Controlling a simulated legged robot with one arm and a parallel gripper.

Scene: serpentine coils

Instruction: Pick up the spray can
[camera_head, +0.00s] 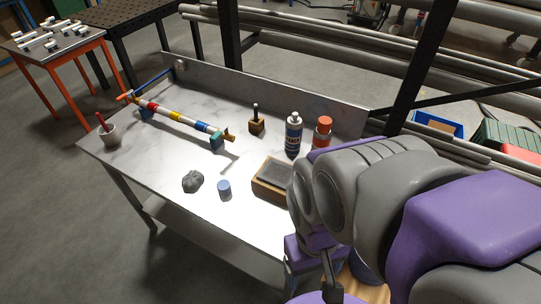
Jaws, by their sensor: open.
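Two upright containers stand side by side near the back right of the metal table. One is a dark blue can (293,136) with a pale label band and a light narrow top. The other is a can with an orange-red cap (323,125), its lower part hidden behind my arm. I cannot tell for certain which is the spray can. My grey and purple arm fills the right and lower right, in front of the table's right end. I cannot make out my gripper's fingers.
The metal table (160,165) has a raised back edge. On it are a wood-framed dark block (272,180), a blue-grey cylinder (224,190), a grey lump (193,181), a small wooden block with a peg (256,123), a striped bar (176,117) and a cup (108,134).

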